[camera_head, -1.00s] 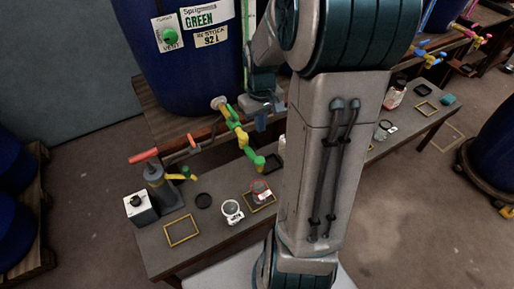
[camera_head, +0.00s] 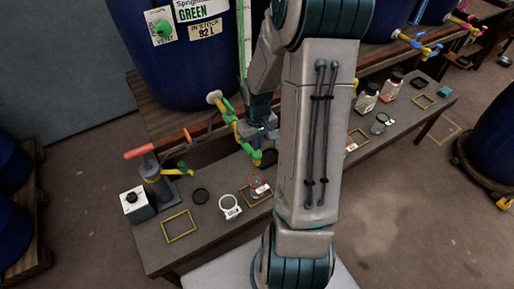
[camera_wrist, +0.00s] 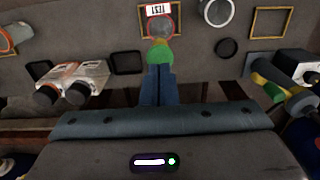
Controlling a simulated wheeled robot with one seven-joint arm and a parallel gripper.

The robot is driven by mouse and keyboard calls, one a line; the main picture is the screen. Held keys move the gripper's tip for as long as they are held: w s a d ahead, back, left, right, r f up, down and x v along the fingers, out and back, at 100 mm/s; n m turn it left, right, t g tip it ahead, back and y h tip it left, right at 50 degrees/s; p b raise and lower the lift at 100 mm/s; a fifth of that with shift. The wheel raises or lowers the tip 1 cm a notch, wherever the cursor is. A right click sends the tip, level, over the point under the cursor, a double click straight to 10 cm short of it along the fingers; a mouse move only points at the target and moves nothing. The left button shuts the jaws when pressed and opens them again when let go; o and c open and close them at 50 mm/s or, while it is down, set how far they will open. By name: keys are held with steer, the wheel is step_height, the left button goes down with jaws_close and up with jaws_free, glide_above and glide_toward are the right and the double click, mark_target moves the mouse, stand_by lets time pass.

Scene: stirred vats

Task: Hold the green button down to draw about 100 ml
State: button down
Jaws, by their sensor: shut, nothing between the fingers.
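My gripper (camera_head: 264,134) is shut and empty, close beside the tap below the green-labelled vat (camera_head: 170,75). In the wrist view its blue fingers (camera_wrist: 158,72) point at a rounded green part (camera_wrist: 159,52) of the tap, apparently at or almost touching it; contact is unclear. The tap (camera_head: 230,115) has green and yellow sections, and its green end (camera_head: 256,154) hangs over the bench. A jar with a red ring (camera_head: 258,183) stands below in a yellow frame; its label shows in the wrist view (camera_wrist: 159,9). Its liquid level cannot be read.
The bench (camera_head: 215,220) also holds a white-labelled jar (camera_head: 230,206), a black lid (camera_head: 200,196), an empty yellow frame (camera_head: 180,227) and a red-handled device (camera_head: 152,172). Several jars (camera_head: 367,98) stand to the right. My arm hides the bench's middle.

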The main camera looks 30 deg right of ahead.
mark_target(257, 154)
steer(key=shift+f, duration=1.2)
steer(key=shift+f, duration=0.1)
